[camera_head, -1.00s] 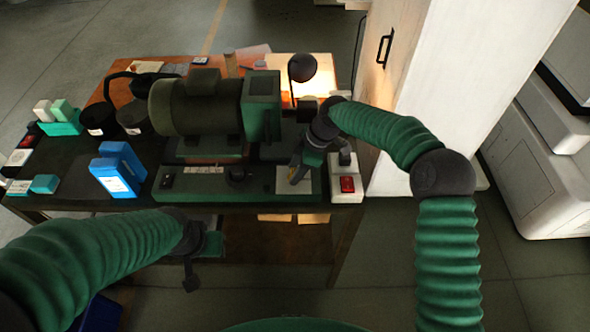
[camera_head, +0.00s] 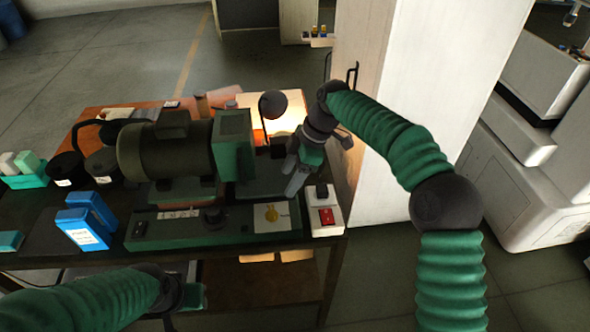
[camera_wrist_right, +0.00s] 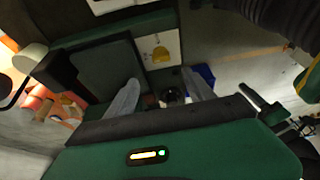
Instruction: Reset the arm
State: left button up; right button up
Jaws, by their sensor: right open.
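My right gripper (camera_head: 297,183) is over the front right part of the workbench, above the green machine base. It is open with nothing between its fingers. In the right wrist view, the two grey fingers of my right gripper (camera_wrist_right: 160,95) stand apart. A yellow round item (camera_head: 271,214) lies on a pale plate on the machine base, left of the gripper and apart from it; it also shows in the right wrist view (camera_wrist_right: 160,53). My left arm enters at the lower left; its gripper (camera_head: 185,297) is at the bench's front edge, its fingers not clear.
The dark green motor (camera_head: 165,152) stands mid-bench with a lit lamp (camera_head: 272,104) behind. A white box with a red switch (camera_head: 326,217) sits at the right corner. Blue boxes (camera_head: 88,228) stand at left. A white cabinet (camera_head: 420,90) rises right of the bench.

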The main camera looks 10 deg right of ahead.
jog(key=v, duration=0.3)
jog(key=shift+d+r, duration=0.2)
jog(key=shift+r, duration=0.15)
jog(key=s+d+f+m+t+h, duration=0.1)
jog(key=s+d+f+m, duration=0.3)
jog(key=s, duration=0.4)
jog(key=s+d+f+m+h+b, duration=0.1)
jog(key=s+d+f+m+h, duration=0.1)
jog(key=s+d+f+m, duration=0.2)
jog(key=s+d+f+m+t+h, duration=0.1)
jog(key=s+d+f+m, duration=0.4)
jog(key=s, duration=0.8)
notch_tip(320, 180, down, 3)
jog(key=m, duration=0.5)
jog(key=shift+s+t, duration=0.3)
jog(key=shift+s, duration=0.1)
jog(key=shift+a, duration=0.2)
